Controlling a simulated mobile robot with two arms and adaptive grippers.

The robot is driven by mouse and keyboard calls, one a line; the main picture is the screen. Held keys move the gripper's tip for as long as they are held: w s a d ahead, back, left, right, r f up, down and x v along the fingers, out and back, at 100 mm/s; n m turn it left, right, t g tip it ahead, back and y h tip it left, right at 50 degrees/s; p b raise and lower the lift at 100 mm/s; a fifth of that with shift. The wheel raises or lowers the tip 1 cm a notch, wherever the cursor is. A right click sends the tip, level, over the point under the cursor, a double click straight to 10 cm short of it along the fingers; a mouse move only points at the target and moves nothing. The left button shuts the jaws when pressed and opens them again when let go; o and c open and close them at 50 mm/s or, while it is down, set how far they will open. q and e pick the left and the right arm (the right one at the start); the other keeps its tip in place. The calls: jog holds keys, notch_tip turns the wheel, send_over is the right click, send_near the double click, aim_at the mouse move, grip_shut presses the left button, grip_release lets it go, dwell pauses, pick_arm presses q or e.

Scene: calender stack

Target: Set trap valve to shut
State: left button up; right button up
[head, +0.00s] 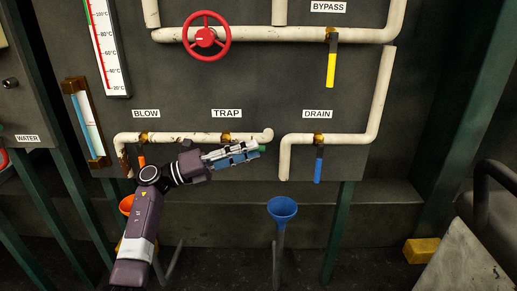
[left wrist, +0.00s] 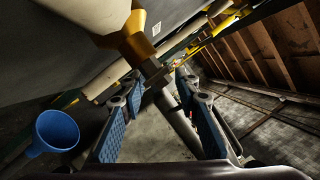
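The trap valve (head: 226,137) is a brass fitting on the cream pipe under the TRAP label. My left gripper (head: 260,151) lies just below it, pointing right, and covers most of the space where its lever would hang. A small green piece (head: 263,149) shows at the fingertips; it may be the lever's end. In the left wrist view a large brass valve body (left wrist: 133,42) is close ahead, at the upper left. My left fingers (left wrist: 158,82) stand apart there, and its neck reaches toward the gap. I cannot tell whether they touch the lever. My right gripper is out of view.
The blow valve (head: 143,139) is left of the trap valve, near my left arm. The drain valve's blue lever (head: 319,165) hangs down at the right. A blue funnel (head: 282,207) stands below. A red wheel (head: 205,37) and yellow bypass lever (head: 331,70) are higher up.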

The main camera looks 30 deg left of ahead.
pick_arm(q)
jog(key=shift+x, duration=1.5)
grip_shut()
